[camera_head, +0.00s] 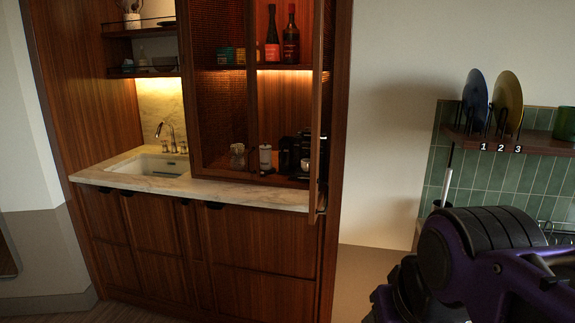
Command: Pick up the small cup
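A small white cup (306,165) sits on the black coffee machine (290,153) in the lower right of the wooden cabinet, above the marble counter. It is small and dim in the picture. Part of my arm, purple and black, fills the lower right of the view, well to the right of the cabinet and nearer to me. My gripper is not in view, so its fingers cannot be seen.
An open cabinet door (318,115) stands edge-on just right of the coffee machine. A white canister (265,158) stands left of it. Bottles (290,42) are on the shelf above. A sink (152,165) is at left. A plate rack (505,110) hangs at right.

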